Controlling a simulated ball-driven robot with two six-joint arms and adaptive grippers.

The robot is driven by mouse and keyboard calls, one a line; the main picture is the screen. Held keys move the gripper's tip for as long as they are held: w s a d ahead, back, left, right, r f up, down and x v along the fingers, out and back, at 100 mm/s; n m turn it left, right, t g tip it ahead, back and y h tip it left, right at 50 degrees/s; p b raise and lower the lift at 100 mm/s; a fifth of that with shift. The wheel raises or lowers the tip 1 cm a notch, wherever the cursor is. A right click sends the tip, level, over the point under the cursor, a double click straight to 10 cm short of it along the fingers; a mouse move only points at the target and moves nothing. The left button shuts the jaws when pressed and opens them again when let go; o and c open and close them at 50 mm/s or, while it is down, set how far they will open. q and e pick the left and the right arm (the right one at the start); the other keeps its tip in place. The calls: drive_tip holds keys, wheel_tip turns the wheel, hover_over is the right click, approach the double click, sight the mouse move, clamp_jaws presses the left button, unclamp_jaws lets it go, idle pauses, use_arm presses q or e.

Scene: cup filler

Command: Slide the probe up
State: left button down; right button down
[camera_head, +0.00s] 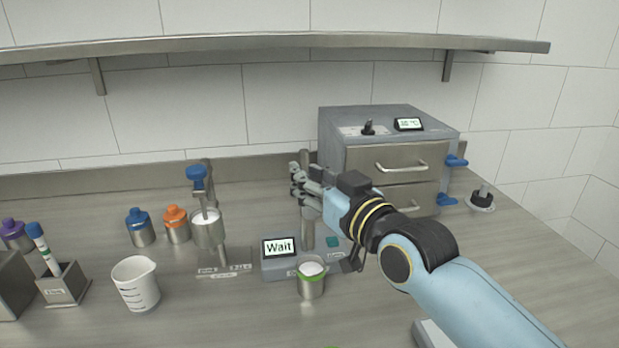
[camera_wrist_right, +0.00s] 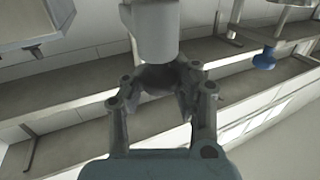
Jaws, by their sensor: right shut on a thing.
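My right gripper (camera_head: 303,187) reaches in from the right and is shut beside the upright post (camera_head: 307,232) of a small meter. I take the thing in its grip to be the probe; the fingers hide most of it. In the right wrist view, a pale grey cylinder (camera_wrist_right: 154,30) stands at the fingertips (camera_wrist_right: 160,82); I cannot tell whether it is the probe's body. The meter's display (camera_head: 279,247) reads "Wait". A metal cup with a green band (camera_head: 311,287) and white contents stands at the meter's front. My left gripper is not in view.
Left of the meter, a stand with a blue knob (camera_head: 197,178) carries a metal cup (camera_head: 207,232). A white measuring beaker (camera_head: 136,284) and several capped jars stand farther left. A drawer cabinet (camera_head: 345,158) stands behind my right arm. A shelf (camera_head: 250,42) runs above.

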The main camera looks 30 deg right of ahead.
drive_tip(key=shift+r, duration=0.15)
drive_tip(key=c, duration=1.5)
unclamp_jaws()
drive_tip(key=o, duration=0.5)
drive_tip(key=shift+s+r, duration=0.15)
drive_tip(key=shift+s, duration=0.15)
drive_tip(key=shift+w, duration=0.1)
drive_tip(key=s, duration=1.2)
drive_tip(key=shift+d, duration=0.35)
